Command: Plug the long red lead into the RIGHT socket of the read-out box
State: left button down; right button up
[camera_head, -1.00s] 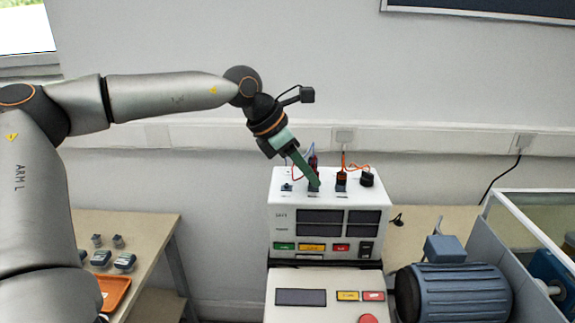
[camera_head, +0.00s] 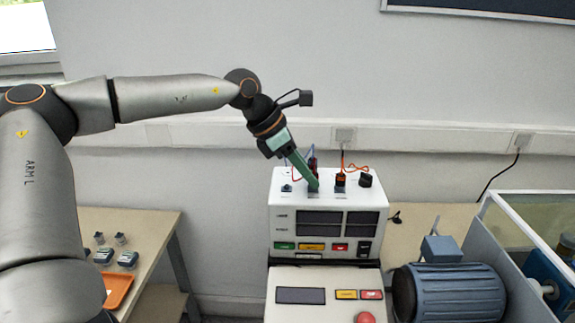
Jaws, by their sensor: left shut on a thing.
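The white read-out box (camera_head: 282,210) stands in the middle, with a row of sockets and plugs along its top. My left gripper (camera_head: 315,187), with long green fingers, reaches down from the upper left to the middle of that top. It is shut on what looks like the plug end of the red lead, mostly hidden by the fingers. A thin red lead (camera_head: 293,168) loops just left of the fingers. Right of them stands a dark plug with an orange band (camera_head: 340,180) and an orange lead. I cannot tell whether the held plug is seated. My right gripper is out of view.
A black knob (camera_head: 365,180) sits at the top's right end. A control panel with a red button (camera_head: 365,318) is in front. A blue motor (camera_head: 450,290) stands at right. An orange tray (camera_head: 118,289) and small blocks lie on the left table.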

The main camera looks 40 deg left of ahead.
pick_arm(q)
jog(key=shift+w+m+p, duration=0.1)
jog(key=shift+m+p, duration=0.4)
jog(key=shift+p, duration=0.05)
jog(key=shift+a+m+g+h+p, duration=0.1)
jog(key=shift+m+g+h+p, duration=0.35)
jog(key=shift+m, duration=0.25)
jog(key=c, duration=0.7)
grip_release()
jog(key=shift+o, duration=0.2)
jog(key=shift+r, duration=0.1)
jog(key=shift+p+v, duration=1.5)
jog(key=shift+v, duration=0.95)
jog(key=b+v, duration=0.1)
jog(key=v, duration=1.1)
jog(key=shift+a, duration=0.25)
